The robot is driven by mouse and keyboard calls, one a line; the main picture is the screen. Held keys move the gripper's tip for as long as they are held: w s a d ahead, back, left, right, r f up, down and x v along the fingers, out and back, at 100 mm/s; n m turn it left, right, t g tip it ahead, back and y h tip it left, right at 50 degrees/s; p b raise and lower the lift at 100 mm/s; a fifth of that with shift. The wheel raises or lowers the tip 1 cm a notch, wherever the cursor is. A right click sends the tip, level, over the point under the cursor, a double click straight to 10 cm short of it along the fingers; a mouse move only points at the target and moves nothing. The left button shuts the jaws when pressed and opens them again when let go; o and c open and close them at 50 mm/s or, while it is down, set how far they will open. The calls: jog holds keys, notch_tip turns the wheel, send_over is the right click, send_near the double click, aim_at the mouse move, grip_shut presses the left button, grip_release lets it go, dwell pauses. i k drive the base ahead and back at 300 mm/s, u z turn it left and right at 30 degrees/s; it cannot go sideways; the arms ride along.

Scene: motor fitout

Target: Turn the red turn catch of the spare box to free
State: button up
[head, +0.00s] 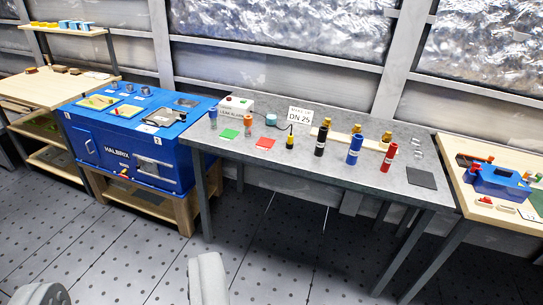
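No thing in view is labelled as the spare box, and I cannot tell which it is. A small blue box (500,182) with red and orange knobs sits on the right-hand wooden table. A large blue cabinet marked HALBRIX (120,151) stands at the left, with a small red and yellow piece (123,174) low on its front. Whether any of these red parts is the turn catch, and how it is turned, is too small to tell. My gripper (124,279) shows as two pale fingers at the bottom edge, wide apart and empty, far from both boxes.
A grey table (305,165) in the middle holds a black, a blue and a red cylinder, a green and a red card, and a DN 25 sign (299,115). A wooden bench (52,88) stands at far left. The tiled floor (270,245) in front is clear.

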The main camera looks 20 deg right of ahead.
aim_at(475, 166)
jog(key=z, duration=0.5)
jog(key=i, duration=1.05)
jog(key=z, duration=1.3)
jog(key=i, duration=0.95)
jog(key=z, duration=0.3)
jog(key=k, duration=0.85)
jog(key=z, duration=0.15)
jog(key=i, duration=0.85)
jog(key=u, duration=0.05)
